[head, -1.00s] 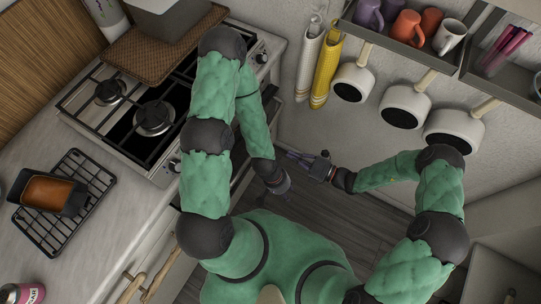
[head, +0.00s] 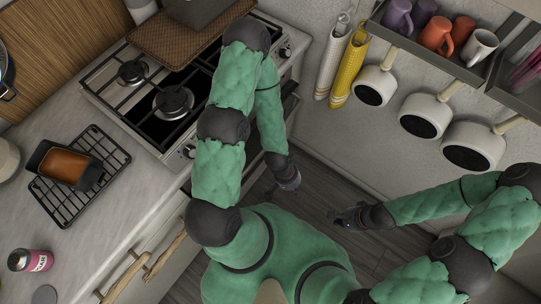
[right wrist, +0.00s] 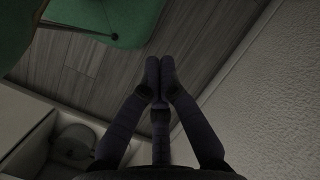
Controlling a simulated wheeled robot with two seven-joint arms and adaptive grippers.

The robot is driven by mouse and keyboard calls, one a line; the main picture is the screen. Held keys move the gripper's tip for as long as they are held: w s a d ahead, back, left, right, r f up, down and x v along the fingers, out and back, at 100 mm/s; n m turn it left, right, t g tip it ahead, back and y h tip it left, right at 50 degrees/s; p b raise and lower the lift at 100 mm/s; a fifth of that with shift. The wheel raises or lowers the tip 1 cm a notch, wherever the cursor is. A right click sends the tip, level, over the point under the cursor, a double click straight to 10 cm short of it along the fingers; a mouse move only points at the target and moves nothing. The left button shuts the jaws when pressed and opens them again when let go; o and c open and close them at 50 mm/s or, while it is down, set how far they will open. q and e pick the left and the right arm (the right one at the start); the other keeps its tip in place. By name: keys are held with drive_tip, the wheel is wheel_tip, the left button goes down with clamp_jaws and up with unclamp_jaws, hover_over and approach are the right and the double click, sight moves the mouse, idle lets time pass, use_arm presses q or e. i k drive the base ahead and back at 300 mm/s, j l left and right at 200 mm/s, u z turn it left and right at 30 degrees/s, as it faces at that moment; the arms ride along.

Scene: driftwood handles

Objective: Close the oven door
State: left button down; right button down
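The oven sits under the gas hob (head: 150,95). A dark strip of its front (head: 291,104) shows in the head view beside my left arm. My arm hides most of the front, so I cannot tell how far the door stands open. My left gripper (head: 277,192) is low in front of the oven, pointing down; its fingers are mostly hidden by the wrist. My right gripper (head: 338,218) is over the floor, to the right of the left one and apart from the oven.
A loaf tin (head: 66,167) stands on a black rack (head: 108,155) on the left counter. A pink-labelled jar (head: 30,260) stands nearby. Pans (head: 473,146) and towels (head: 349,70) hang on the right wall. Wooden floor (head: 310,200) between is clear.

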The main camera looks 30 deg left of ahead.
sight(255, 151)
drive_tip(key=l+u, duration=0.2)
drive_tip(key=u, duration=0.15)
drive_tip(key=k+l+u, duration=0.15)
drive_tip(key=u, duration=0.2)
drive_tip(key=k+l+u, duration=0.1)
drive_tip(key=u, duration=0.25)
drive_tip(key=k+l, duration=0.05)
